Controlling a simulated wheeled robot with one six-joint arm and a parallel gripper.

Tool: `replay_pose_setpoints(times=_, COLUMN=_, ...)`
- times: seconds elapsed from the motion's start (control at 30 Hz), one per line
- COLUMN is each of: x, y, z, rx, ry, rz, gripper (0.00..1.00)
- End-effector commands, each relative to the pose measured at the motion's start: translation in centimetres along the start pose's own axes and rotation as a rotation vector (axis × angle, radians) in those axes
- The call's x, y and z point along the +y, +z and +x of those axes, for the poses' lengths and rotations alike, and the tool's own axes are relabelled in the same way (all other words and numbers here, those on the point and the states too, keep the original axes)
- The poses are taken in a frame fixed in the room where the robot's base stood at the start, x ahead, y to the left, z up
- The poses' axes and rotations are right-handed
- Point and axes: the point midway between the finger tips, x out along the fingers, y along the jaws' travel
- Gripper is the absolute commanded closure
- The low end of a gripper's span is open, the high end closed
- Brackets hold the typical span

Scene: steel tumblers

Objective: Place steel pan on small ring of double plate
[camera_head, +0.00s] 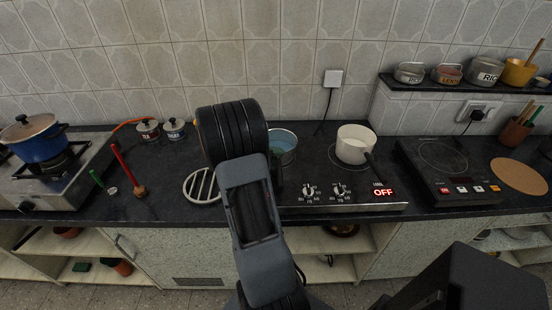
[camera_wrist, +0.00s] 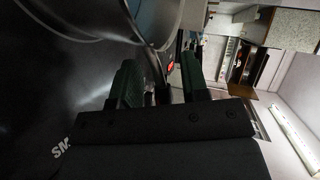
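The steel pan (camera_head: 284,143), with a bluish inside, shows to the right of my arm in the head view, over the left part of the double plate (camera_head: 330,200). My arm hides part of it and the small ring beneath. I cannot tell whether it rests on the ring. In the wrist view the pan's shiny side (camera_wrist: 158,22) fills the top. A dark handle (camera_wrist: 160,92) seems to lie between the fingers of my gripper (camera_wrist: 159,82), which stand apart with gaps beside it. The fingertips are hidden in the head view.
A white pot (camera_head: 355,143) stands on the plate's right ring. The plate's display (camera_head: 384,192) reads OFF. A black induction hob (camera_head: 445,165) and cork mat (camera_head: 519,175) are to the right. A slatted white trivet (camera_head: 202,187) and blue pot (camera_head: 36,143) are to the left.

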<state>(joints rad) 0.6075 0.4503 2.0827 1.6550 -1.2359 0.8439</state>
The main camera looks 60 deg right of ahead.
Motion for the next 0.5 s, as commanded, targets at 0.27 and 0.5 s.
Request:
replay_pose_setpoints(times=0.27, x=0.0, y=0.0, z=0.0, rx=0.000, ry=0.000, rz=0.000, gripper=0.51)
replay_pose_setpoints(times=0.5, x=-0.1, y=0.1, z=-1.9, rx=-0.004, ry=-0.001, rz=0.000, gripper=0.51)
